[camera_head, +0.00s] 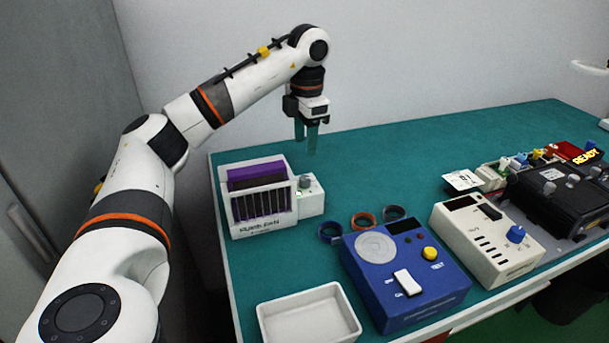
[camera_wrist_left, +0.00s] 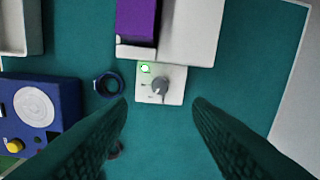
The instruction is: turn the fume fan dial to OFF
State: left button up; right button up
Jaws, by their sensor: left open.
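The fume fan dial is a grey knob (camera_head: 305,182) on a small white box (camera_head: 312,205) joined to the right side of the white fume unit (camera_head: 262,226) with purple slats. In the left wrist view the dial (camera_wrist_left: 160,86) shows from above, its pointer tilted up and right, beside a lit green lamp (camera_wrist_left: 145,68). The printed marks are too small to read. My left gripper (camera_head: 306,147) is open and empty, pointing down, above and behind the dial in the head view. Its fingers (camera_wrist_left: 161,106) spread on either side below the dial in the wrist view, apart from it.
Coloured rings (camera_head: 363,220) lie right of the unit. A blue box (camera_head: 405,285) with a yellow knob and a white tray (camera_head: 309,318) stand in front. A cream box (camera_head: 487,240) and black equipment (camera_head: 560,195) are to the right. The back middle of the green table is clear.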

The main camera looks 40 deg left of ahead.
aim_at(305, 177)
pick_arm(q)
jog(key=f, duration=0.9)
jog(key=shift+a+f, duration=0.1)
jog(key=shift+a, duration=0.1)
jog(key=shift+w+f, duration=0.1)
jog(key=shift+f, duration=0.4)
jog(key=c, duration=1)
jog(key=shift+r+n, duration=0.1)
jog(key=shift+n, duration=0.3)
pick_arm(e)
jog(key=shift+r, duration=0.25)
pick_arm(q)
jog(key=n+p, duration=0.2)
jog(key=n, duration=0.1)
jog(key=shift+n, duration=0.4)
jog(key=n+p, duration=0.1)
jog(key=n, duration=0.2)
jog(key=shift+n+p, duration=0.4)
jog(key=shift+n, duration=0.8)
pick_arm(e)
jog(key=shift+r, duration=1.85)
pick_arm(q)
jog(key=shift+w+p, duration=0.1)
jog(key=shift+p, duration=0.2)
pick_arm(e)
jog(key=shift+a, duration=0.1)
